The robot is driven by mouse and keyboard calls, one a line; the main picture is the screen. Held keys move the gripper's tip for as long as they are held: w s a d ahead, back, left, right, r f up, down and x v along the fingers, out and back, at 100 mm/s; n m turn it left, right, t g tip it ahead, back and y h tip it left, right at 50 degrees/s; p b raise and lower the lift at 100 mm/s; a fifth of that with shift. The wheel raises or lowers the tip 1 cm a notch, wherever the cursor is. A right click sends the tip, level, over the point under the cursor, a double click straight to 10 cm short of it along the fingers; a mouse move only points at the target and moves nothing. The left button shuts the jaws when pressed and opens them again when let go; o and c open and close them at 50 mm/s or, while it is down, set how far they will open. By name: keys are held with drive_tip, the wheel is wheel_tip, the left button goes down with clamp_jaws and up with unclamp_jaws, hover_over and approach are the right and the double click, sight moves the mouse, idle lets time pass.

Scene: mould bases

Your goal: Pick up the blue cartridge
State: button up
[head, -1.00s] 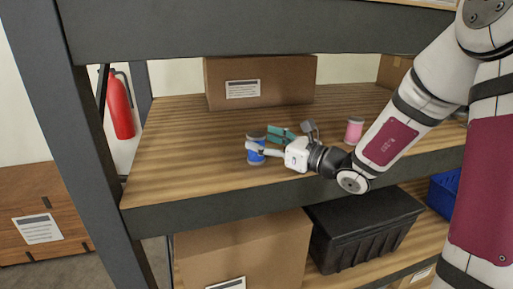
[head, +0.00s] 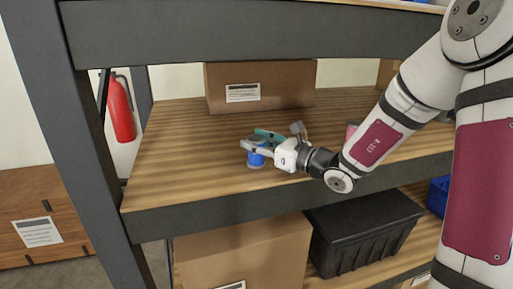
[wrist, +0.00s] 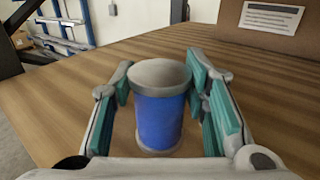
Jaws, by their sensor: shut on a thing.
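The blue cartridge (head: 255,160) has grey end caps and stands upright near the front of the wooden shelf in the head view. In the wrist view the blue cartridge (wrist: 158,120) sits between the two teal-padded fingers. My gripper (head: 258,146) reaches in from the right, its fingers around the upper part of the cartridge. In the wrist view my gripper (wrist: 160,95) is shut on the cartridge, one pad at each side. The cartridge's base is at shelf level or very close to it; I cannot tell if it is clear of the wood.
A pink cartridge (head: 351,130) stands to the right, partly hidden by my arm. A cardboard box (head: 285,85) is at the back of the shelf (head: 180,165). A dark upright (head: 75,130) bounds the left, and a beam (head: 250,30) runs above. The shelf's left part is clear.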

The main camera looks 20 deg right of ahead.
drive_tip(key=shift+r, duration=0.1)
drive_tip(key=shift+r, duration=0.85)
drive_tip(key=shift+s+d+r, duration=0.1)
drive_tip(key=shift+d+r, duration=0.05)
drive_tip(key=shift+r, duration=0.3)
drive_tip(key=shift+s+d+r, duration=0.1)
drive_tip(key=shift+r, duration=0.35)
drive_tip(key=r+v, duration=0.1)
drive_tip(key=v, duration=1.4)
drive_tip(key=shift+d, duration=0.45)
